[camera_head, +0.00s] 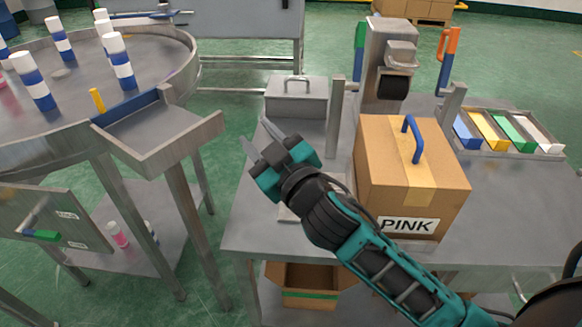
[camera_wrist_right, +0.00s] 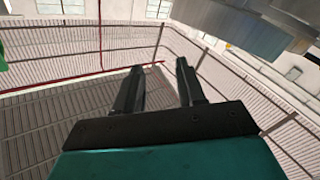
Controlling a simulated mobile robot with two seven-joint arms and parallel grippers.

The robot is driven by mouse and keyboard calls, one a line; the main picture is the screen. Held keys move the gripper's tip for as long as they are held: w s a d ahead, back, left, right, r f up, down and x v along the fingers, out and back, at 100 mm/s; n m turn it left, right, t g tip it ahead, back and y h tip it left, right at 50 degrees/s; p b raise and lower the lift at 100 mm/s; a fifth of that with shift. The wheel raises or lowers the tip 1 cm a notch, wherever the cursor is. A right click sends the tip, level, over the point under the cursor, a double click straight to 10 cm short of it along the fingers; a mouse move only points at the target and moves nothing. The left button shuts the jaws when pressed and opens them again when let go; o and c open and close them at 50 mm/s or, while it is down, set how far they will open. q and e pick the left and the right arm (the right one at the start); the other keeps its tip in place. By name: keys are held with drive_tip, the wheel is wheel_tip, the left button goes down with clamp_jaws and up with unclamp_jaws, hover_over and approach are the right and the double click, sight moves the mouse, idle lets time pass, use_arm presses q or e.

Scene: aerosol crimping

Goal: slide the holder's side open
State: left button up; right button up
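My right gripper (camera_head: 258,143) is in the air over the left part of the steel bench, left of the cardboard box. In the right wrist view its two fingers (camera_wrist_right: 159,85) stand apart with nothing between them. No part clearly reads as the holder's sliding side. Upright metal posts stand on either side of the box: a left post (camera_head: 336,112) and a right post (camera_head: 452,104). The box (camera_head: 375,180), labelled PINK, is closed with tape, and a blue handle (camera_head: 412,138) shows at its top. My forearm hides part of the bench in front. My left gripper is out of view.
A steel machine (camera_head: 388,65) stands behind the box, with a lidded metal case (camera_head: 296,100) to its left. Coloured bins (camera_head: 510,133) sit at right. A round table (camera_head: 75,110) with blue-and-white cans and a side tray (camera_head: 155,132) is at left.

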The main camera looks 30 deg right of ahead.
drive_tip(key=a+r+n+g+y, duration=0.4)
drive_tip(key=a+n+y, duration=0.2)
drive_tip(key=n+y, duration=0.3)
drive_tip(key=a+r+n+g+y, duration=0.4)
drive_tip(key=a+n+y, duration=0.35)
drive_tip(key=n, duration=0.35)
drive_tip(key=w+d+f+n+g+h, duration=0.2)
drive_tip(key=d+f+n+g+h, duration=0.4)
drive_tip(key=d+f+g+h, duration=0.3)
drive_tip(key=w+d+m+h, duration=0.25)
drive_tip(key=d+h, duration=0.55)
drive_tip(key=d, duration=0.7)
drive_tip(key=f, duration=0.4)
drive_tip(key=a+f, duration=0.1)
drive_tip(key=f, duration=0.3)
drive_tip(key=a+f, duration=0.1)
drive_tip(key=f, duration=0.3)
drive_tip(key=shift+w+a+f+b, duration=0.2)
drive_tip(key=shift+w+f+b, duration=0.05)
drive_tip(key=shift+f+b, duration=0.15)
clamp_jaws()
